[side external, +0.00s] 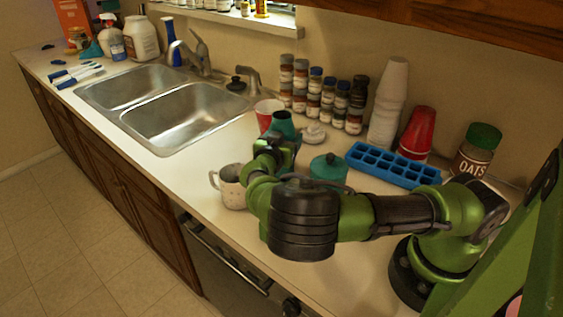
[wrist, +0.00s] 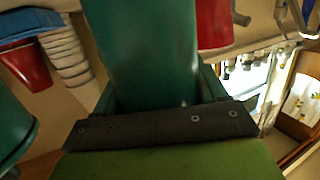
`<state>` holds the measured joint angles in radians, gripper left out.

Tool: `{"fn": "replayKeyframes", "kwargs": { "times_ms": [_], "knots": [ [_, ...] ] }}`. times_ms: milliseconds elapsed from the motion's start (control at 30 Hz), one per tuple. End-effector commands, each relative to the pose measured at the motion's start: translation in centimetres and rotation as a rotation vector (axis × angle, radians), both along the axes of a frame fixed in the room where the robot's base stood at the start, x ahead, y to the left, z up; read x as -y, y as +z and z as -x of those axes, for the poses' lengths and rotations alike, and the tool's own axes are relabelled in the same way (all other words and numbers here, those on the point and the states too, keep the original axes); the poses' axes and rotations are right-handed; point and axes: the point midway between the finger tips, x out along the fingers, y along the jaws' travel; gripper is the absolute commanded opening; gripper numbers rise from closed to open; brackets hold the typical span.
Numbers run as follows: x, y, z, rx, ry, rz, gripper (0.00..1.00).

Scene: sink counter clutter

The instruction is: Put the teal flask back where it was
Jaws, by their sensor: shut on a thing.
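The teal flask (side external: 283,123) is in my gripper (side external: 274,143), over the counter to the right of the sink. In the side view only its upper part shows above my gripper. In the wrist view the flask (wrist: 148,50) fills the upper middle, between the two fingers of my gripper (wrist: 158,92), which are shut on it. My wrist hides its lower part in the side view, so I cannot tell whether it touches the counter.
A red cup (side external: 267,113) stands close behind the flask. A speckled mug (side external: 231,187) is in front, a teal lidded pot (side external: 328,168) to the right. A white lidded dish (side external: 314,133), spice jars (side external: 314,92), stacked cups (side external: 388,103) and a blue ice tray (side external: 393,165) crowd the back.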

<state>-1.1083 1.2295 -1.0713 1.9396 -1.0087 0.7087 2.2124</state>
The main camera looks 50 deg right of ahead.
Motion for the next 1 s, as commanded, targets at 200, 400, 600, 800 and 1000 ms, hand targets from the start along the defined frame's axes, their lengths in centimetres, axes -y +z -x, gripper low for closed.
{"fn": "replayKeyframes", "kwargs": {
  "times_ms": [200,400,600,800,1000],
  "knots": [
    [0.0,-0.1,0.0,0.000,0.000,0.000,0.97],
    [0.0,-0.1,0.0,0.000,0.000,0.000,0.97],
    [-0.4,0.2,0.2,-0.002,-0.003,-0.004,0.97],
    [-2.7,0.6,1.1,-0.001,-0.001,-0.009,0.97],
    [-6.8,1.3,2.7,0.000,0.003,-0.006,0.97]
  ]
}}
